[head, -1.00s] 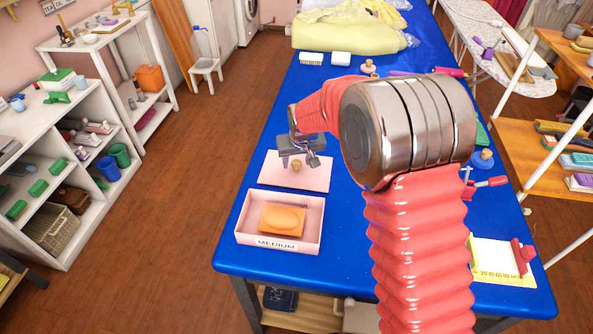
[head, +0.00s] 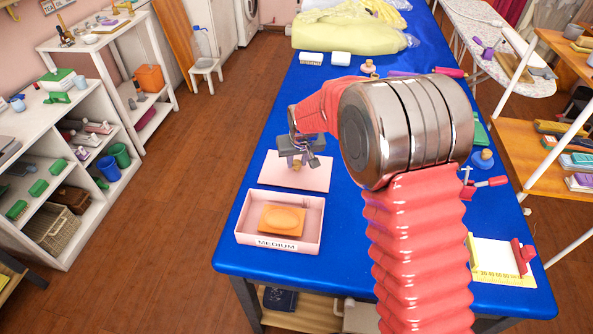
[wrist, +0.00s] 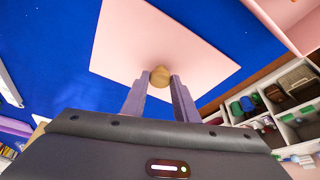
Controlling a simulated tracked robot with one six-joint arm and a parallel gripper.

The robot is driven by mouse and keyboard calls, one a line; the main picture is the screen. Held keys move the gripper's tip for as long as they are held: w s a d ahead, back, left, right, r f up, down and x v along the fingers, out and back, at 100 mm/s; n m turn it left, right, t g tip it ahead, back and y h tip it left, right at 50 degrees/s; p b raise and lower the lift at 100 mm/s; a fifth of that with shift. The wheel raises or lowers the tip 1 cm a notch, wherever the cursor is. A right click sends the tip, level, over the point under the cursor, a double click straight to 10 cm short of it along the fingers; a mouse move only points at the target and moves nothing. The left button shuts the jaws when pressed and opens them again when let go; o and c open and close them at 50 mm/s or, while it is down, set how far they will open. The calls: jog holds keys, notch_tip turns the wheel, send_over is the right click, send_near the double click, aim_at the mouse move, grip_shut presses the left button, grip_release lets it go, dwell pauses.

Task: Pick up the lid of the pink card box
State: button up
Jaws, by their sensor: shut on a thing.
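The lid (head: 278,177) of the pink card box is a flat pink panel with a round wooden knob. It lies on the blue table just behind the open box (head: 307,246), which is labelled MEDIUM. My gripper (head: 297,160) is over the lid, its fingers down at the knob. In the wrist view, the fingers are shut on the knob (wrist: 160,76), one on each side, and the lid (wrist: 150,35) spreads out beyond them. I cannot see any gap between lid and table.
An orange block with an oval top (head: 282,219) lies inside the box. A white and a pale yellow block (head: 340,58) and yellow cloth (head: 350,32) are farther back on the blue table (head: 240,262). A white and yellow pad (head: 495,258) is at right. Shelves (head: 75,175) stand left.

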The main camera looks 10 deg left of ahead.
aim_at(297, 164)
grip_shut()
jog(key=shift+r, duration=0.1)
notch_tip(297, 164, up, 10)
dwell(0.7)
jog(key=shift+o, duration=0.5)
grip_release()
jog(key=c, duration=0.5)
